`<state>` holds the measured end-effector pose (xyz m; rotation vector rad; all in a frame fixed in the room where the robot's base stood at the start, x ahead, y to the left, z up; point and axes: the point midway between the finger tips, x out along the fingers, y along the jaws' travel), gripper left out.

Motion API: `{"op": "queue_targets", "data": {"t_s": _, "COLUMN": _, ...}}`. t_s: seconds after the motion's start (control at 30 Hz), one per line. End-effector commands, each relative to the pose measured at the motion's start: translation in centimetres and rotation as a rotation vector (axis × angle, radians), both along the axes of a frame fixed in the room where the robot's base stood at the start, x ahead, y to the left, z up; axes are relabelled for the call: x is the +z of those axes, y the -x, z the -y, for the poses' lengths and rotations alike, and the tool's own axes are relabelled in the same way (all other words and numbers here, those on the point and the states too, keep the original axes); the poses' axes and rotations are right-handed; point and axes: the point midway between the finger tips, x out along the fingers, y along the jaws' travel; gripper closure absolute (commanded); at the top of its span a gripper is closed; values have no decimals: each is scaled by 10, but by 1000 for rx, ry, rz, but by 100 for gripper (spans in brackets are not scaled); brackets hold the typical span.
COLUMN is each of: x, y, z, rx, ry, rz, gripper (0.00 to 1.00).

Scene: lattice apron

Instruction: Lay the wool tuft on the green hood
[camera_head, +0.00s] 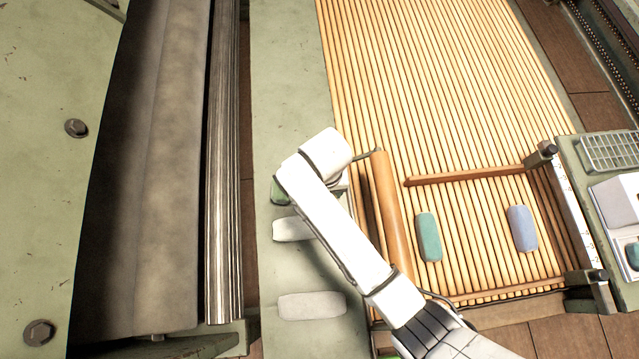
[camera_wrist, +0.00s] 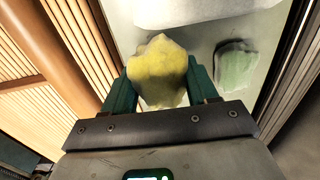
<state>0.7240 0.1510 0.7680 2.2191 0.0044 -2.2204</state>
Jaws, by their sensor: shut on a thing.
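A yellow wool tuft (camera_wrist: 158,72), pale at its lower edge, sits between the teal fingers of my gripper (camera_wrist: 160,88) in the wrist view. My gripper is shut on it. In the head view my white arm hides the tuft and the fingers. They are over or beside a pale green metal strip (camera_head: 290,110), near the wooden roller (camera_head: 390,215). I cannot tell the height above the strip. A larger green panel (camera_head: 50,200) with bolts lies at the far left; I cannot tell which green surface is the hood.
A green piece (camera_head: 280,192), a whitish piece (camera_head: 293,229) and a grey piece (camera_head: 312,305) lie on the strip. Teal (camera_head: 429,237) and blue (camera_head: 522,228) pieces lie on the slatted lattice (camera_head: 430,90). The strip's far part is clear. A dark gap and ribbed roller (camera_head: 222,150) lie left.

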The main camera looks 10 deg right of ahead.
Motion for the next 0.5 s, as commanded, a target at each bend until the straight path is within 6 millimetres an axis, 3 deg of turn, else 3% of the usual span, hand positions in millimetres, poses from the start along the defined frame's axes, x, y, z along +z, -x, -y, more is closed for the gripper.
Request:
{"op": "queue_targets", "data": {"t_s": 0.33, "x": -23, "y": -16, "z": -10, "rx": 1, "ry": 0, "rz": 0, "gripper": 70}}
{"op": "queue_targets", "data": {"t_s": 0.5, "x": -46, "y": -15, "z": -10, "rx": 1, "ry": 0, "rz": -1, "gripper": 70}}
